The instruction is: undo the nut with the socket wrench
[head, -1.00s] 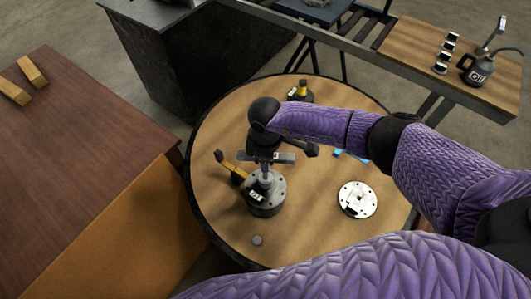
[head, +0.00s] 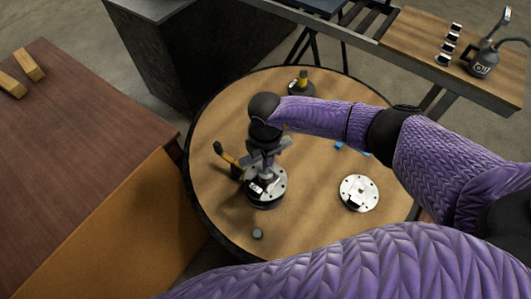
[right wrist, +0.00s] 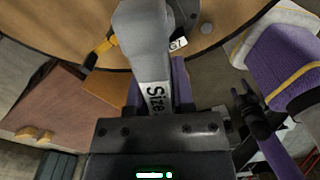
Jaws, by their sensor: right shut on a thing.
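My right gripper (head: 264,153) is above a round dark base with a silver flanged top (head: 272,190) on the round table. It is shut on the socket wrench, a grey tool marked "Size", which shows in the right wrist view (right wrist: 148,45) running away from the jaws. In the head view the wrench is mostly behind my gripper, directly over the flanged top. The nut at its lower end is hidden, and I cannot tell whether the socket sits on it. My left gripper is not in view.
A yellow-handled tool (head: 226,155) stands close left of the base. A small grey cylinder (head: 257,234) lies in front. A silver disc (head: 358,193) and blue pieces (head: 350,148) lie right, and another yellow-topped part (head: 301,84) behind. A brown bench (head: 80,150) stands left.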

